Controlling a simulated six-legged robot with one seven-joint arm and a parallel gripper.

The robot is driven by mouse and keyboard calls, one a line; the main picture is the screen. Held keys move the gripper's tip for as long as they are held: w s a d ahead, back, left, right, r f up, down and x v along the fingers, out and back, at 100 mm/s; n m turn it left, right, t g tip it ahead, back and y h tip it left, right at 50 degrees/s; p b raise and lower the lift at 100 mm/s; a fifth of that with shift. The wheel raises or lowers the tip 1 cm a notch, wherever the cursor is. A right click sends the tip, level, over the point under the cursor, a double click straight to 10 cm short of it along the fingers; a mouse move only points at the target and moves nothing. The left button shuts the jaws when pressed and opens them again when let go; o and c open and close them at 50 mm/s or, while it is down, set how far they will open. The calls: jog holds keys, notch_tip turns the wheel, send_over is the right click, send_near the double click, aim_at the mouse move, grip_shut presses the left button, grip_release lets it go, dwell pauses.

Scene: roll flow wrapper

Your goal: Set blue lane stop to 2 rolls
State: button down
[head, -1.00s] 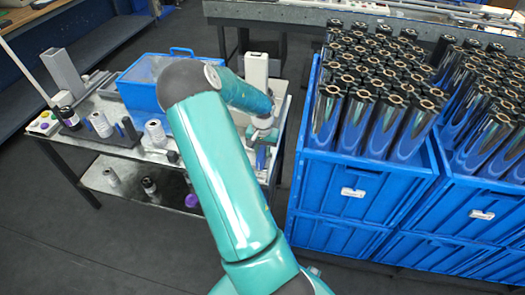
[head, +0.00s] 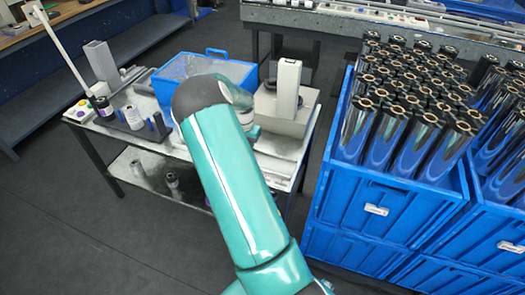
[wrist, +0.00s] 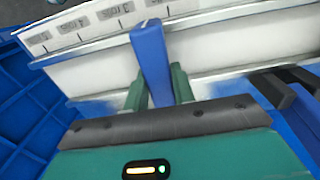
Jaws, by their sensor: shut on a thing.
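In the wrist view the blue lane stop (wrist: 150,62) is an upright blue bar. It stands across a white rail with printed roll labels (wrist: 113,11), which appear upside down. My gripper (wrist: 158,74) has its two green fingers on either side of the bar's lower part, shut on it. The bar's top crosses the label strip near the label that seems to read 3 rolls; the exact mark under it is covered. In the head view my gripper and the lane stop are hidden behind my teal arm.
In the wrist view a blue crate wall (wrist: 28,105) is at left and a black bracket (wrist: 285,88) at right. In the head view a bench holds a blue bin (head: 205,72) and a white upright box (head: 287,88). Blue crates of film rolls (head: 385,190) stand at right.

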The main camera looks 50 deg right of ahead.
jog(key=shift+w+a, duration=0.3)
jog(key=shift+w, duration=0.4)
jog(key=shift+w+a, duration=0.3)
jog(key=shift+w, duration=0.4)
jog(key=shift+r, duration=0.1)
jog(key=c, duration=1.2)
grip_release()
jog(key=shift+w, duration=0.15)
jog(key=shift+o, duration=0.2)
jog(key=shift+s, duration=0.2)
notch_tip(320, 180, up, 14)
